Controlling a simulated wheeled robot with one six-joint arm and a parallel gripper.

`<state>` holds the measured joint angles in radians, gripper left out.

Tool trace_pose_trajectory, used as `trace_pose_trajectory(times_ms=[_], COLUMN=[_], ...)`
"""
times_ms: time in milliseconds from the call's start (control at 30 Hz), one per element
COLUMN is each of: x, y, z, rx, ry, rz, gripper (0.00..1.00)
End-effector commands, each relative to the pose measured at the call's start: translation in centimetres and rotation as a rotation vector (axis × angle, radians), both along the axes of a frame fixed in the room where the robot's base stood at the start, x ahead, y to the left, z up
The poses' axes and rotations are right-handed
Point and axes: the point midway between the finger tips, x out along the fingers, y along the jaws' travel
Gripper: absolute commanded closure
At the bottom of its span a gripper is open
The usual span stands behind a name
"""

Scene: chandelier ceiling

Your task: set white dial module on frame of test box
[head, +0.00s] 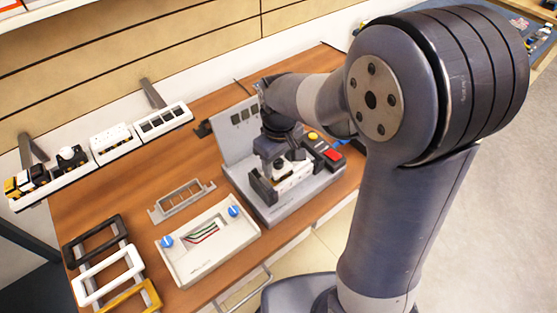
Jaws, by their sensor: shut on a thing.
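My gripper (279,172) points down over the right part of the bench and is shut on the white dial module (293,174), a white block with a dark round part on top. The grey test box (285,208) lies right under it, with an upright back panel (238,126) and yellow and red buttons at its right. The module is at or just above the box top; I cannot tell whether it touches. My gripper and the module hide most of the box's frame.
A white tray with blue knobs (208,240) and a grey bracket (182,198) lie left of the test box. Black, white (107,275) and yellow frames lie at the front left. White racks of modules (115,143) line the back edge. Some wooden bench top (180,170) is clear.

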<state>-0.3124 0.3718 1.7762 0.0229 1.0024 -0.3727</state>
Motion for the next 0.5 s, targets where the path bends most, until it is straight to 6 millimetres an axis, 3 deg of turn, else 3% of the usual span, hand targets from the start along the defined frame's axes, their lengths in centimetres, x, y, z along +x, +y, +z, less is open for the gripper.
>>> trace_pose_trajectory(times_ms=[500], x=[0.0], y=[0.0], z=[-1.1], rx=[0.0], ry=[0.0], rz=[-0.01], gripper=[0.7])
